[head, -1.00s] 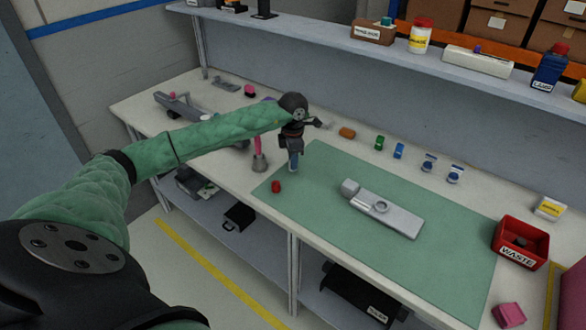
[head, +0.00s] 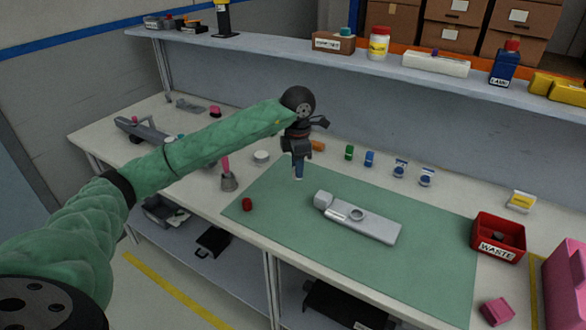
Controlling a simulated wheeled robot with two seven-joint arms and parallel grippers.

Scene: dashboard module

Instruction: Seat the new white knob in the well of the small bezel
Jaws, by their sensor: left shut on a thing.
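My left gripper (head: 298,172) points down over the back left part of the green mat, above the surface. It is shut on a small pale thing, mostly hidden between the fingers; I cannot tell for sure that it is the white knob. A grey module (head: 375,222) lies on the mat to the right of the gripper and nearer the front. A round ring with a well, apparently the small bezel (head: 357,214), sits on it, apart from the gripper. A rounded grey block (head: 322,200) is at the module's left end. My right gripper is out of view.
A small red piece (head: 247,204) lies at the mat's left edge. A white round piece (head: 261,157) and a grey cone-shaped holder (head: 228,182) stand left of the mat. Small blue and green items line the back. A red waste bin (head: 498,238) stands right. The front of the mat (head: 420,270) is clear.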

